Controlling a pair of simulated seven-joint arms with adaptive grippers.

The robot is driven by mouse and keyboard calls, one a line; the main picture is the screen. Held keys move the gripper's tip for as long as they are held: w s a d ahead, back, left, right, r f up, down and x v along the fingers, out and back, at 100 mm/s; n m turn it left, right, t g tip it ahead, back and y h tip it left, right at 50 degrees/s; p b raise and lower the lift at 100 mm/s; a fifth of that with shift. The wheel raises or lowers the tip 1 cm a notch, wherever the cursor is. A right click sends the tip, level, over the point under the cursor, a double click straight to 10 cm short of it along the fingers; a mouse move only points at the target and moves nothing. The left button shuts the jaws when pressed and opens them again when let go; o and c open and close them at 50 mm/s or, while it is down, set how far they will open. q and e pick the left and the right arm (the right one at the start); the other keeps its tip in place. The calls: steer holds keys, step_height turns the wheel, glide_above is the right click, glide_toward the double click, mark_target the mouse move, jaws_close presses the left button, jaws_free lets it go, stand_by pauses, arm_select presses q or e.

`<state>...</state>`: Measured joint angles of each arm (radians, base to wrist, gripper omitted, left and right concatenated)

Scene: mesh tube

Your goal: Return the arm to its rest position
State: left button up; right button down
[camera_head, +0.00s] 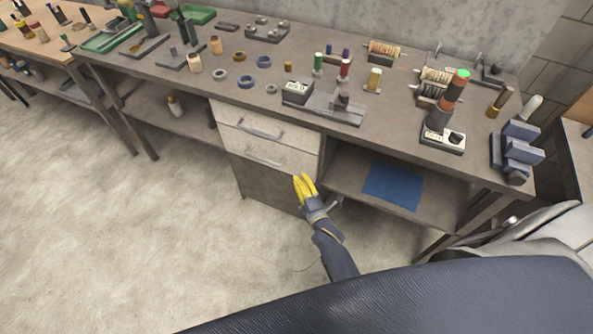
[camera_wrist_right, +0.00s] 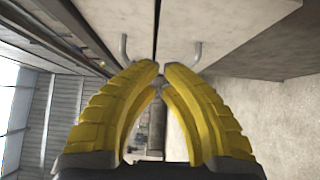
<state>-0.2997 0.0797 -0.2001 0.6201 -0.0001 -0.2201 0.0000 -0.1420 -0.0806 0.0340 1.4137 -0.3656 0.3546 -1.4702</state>
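My right gripper (camera_head: 303,183) has yellow fingers and hangs in front of the workbench, near the lower edge of the drawer unit. In the right wrist view its fingertips (camera_wrist_right: 161,67) come together with almost no gap, and nothing shows between them. The gripper is shut and empty. It appears apart from the drawers, though the exact distance is hard to tell. My left gripper is not in view.
The workbench (camera_head: 225,110) holds rings, spools, tools and a dark-red cylinder (camera_head: 449,93) on a small device. Two drawers with handles (camera_head: 262,158) face the arm. A blue mat (camera_head: 393,186) lies on the lower shelf. The floor (camera_head: 130,240) at left is clear.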

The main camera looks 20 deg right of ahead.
steer(key=shift+s, duration=1.1)
steer(key=s+f+m+g, duration=0.35)
steer(key=s+f, duration=0.25)
steer(key=f, duration=0.4)
steer(key=s+a+f+m+g, duration=0.1)
steer(key=s+f+m+g, duration=0.2)
steer(key=s+f+m, duration=0.5)
steer(key=s+f+m+g, duration=0.1)
steer(key=s+f+g, duration=0.3)
steer(key=f, duration=0.8)
steer(key=s+d+f+g, duration=0.2)
steer(key=s+f, duration=0.2)
steer(key=s, duration=0.6)
steer(key=s+d+f+m+g, duration=0.1)
steer(key=s+f, duration=0.3)
steer(key=s, duration=0.6)
steer(key=s+d+f+m+g, duration=0.1)
steer(key=s+d+f+g, duration=0.2)
steer(key=s, duration=0.8)
steer(key=shift+d+f+h, duration=0.3)
steer(key=shift+f, duration=0.2)
